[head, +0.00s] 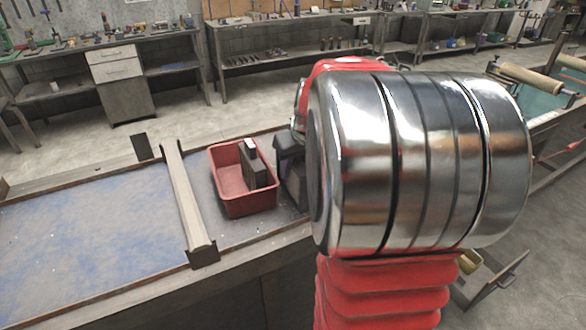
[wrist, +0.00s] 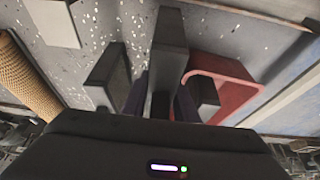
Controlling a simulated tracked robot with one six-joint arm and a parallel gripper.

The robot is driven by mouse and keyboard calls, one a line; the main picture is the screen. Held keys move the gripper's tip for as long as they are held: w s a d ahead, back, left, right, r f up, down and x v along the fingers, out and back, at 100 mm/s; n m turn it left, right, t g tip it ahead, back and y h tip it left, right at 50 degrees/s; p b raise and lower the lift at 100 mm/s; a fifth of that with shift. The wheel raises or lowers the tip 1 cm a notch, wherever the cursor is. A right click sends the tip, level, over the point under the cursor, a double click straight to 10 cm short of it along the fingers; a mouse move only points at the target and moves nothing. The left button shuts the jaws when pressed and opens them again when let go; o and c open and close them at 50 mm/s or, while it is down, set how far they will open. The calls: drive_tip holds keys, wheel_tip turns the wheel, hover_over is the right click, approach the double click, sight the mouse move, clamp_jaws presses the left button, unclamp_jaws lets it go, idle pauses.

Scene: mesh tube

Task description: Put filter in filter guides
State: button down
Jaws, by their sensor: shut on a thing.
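My gripper (wrist: 160,105) is shut on a dark grey, flat block (wrist: 168,48), which appears to be the filter. The block sticks out past the fingertips. In the head view a dark shape just right of the red bin is partly hidden by my arm, and I cannot tell block from gripper there. A second dark block (wrist: 108,72) is left of my gripper in the wrist view. Another dark block (head: 254,168) with a light top stands upright in the red bin (head: 228,158). I cannot tell which parts are the filter guides.
The red bin also shows right of my gripper in the wrist view (wrist: 238,72). A pale bar (head: 183,195) crosses the bench left of the bin. A blue-stained surface (head: 80,235) lies beyond it, clear. A tan mesh roll (wrist: 24,80) is at the wrist view's left.

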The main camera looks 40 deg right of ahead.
drive_tip(key=shift+f, duration=0.75)
drive_tip(key=c, duration=1.4)
unclamp_jaws()
drive_tip(key=shift+r, duration=0.45)
drive_tip(key=v, duration=1.2)
drive_tip(key=shift+r, duration=0.15)
